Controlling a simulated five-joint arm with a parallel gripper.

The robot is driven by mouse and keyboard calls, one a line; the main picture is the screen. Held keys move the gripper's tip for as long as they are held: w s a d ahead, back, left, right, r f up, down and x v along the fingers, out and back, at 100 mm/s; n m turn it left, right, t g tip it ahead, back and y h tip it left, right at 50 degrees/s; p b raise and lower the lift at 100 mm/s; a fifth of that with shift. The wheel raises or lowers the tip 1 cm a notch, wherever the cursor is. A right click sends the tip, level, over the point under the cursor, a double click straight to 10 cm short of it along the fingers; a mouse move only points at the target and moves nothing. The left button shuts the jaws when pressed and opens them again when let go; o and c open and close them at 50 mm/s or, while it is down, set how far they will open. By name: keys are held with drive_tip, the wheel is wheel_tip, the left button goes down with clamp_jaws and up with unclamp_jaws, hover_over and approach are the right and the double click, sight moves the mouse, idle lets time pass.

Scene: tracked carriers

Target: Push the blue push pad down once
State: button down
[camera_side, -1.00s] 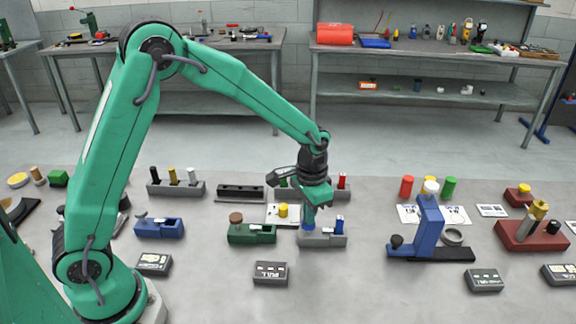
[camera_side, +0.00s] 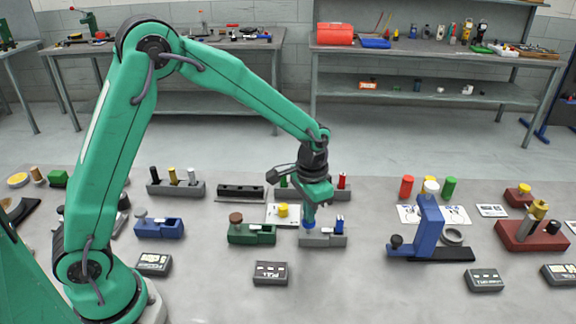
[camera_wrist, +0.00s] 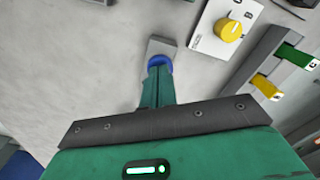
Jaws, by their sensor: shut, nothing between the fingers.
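The blue push pad (camera_side: 308,225) sits at the left end of a small grey block (camera_side: 322,240) in the side view. My gripper (camera_side: 309,219) is shut, empty and pointing down, with its tips right at the top of the pad. Whether they touch it or hover just above is hard to tell. In the wrist view the blue pad (camera_wrist: 158,61) shows past the tips of my gripper (camera_wrist: 157,71), which hide part of it. The grey block (camera_wrist: 162,47) shows beyond it.
A blue part (camera_side: 339,224) stands at the right end of the same block. A green block with a brown knob (camera_side: 236,218) is to the left. A yellow knob (camera_side: 283,210) on a white plate is behind. A blue lever stand (camera_side: 430,228) is to the right.

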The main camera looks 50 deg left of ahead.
drive_tip(key=shift+r, duration=1.95)
drive_tip(key=shift+s+a+r, duration=0.15)
drive_tip(key=shift+s+r, duration=0.1)
drive_tip(key=shift+r, duration=0.2)
drive_tip(key=s+a+r+n+t, duration=0.15)
drive_tip(key=s+a+r, duration=0.25)
drive_tip(key=s+r, duration=0.5)
drive_tip(key=s+a+r+t, duration=0.1)
drive_tip(key=s+r+t, duration=0.1)
drive_tip(key=s, duration=0.4)
drive_tip(key=s+a+r+n+t, duration=0.1)
drive_tip(key=s+a+r+t, duration=0.1)
drive_tip(key=s, duration=0.4)
drive_tip(key=shift+a, duration=0.3)
